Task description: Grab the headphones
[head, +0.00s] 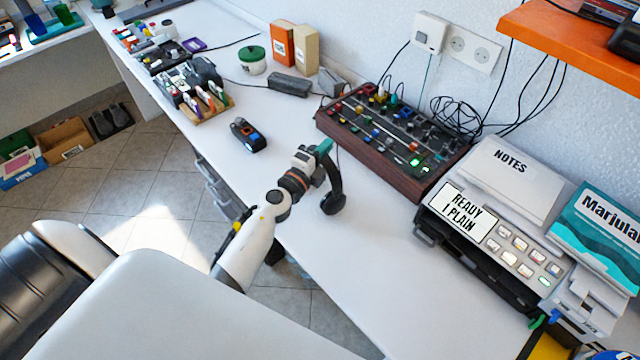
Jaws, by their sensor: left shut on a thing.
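The black headphones (335,190) are at the middle of the white desk, in front of the mixer. Their curved band rises to my left gripper, and an ear cup hangs low near the desk surface. My left gripper (322,152) is shut on the upper part of the headband. I cannot tell whether the ear cup touches the desk. My left arm reaches in from the lower left over the desk's front edge. My right gripper is not in view.
A wood-sided mixer (385,140) stands right behind the headphones. A grey machine with notes (500,225) is at the right. A small black device (248,135) lies to the left. The desk (385,290) is clear at front right. An orange shelf (575,35) overhangs at upper right.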

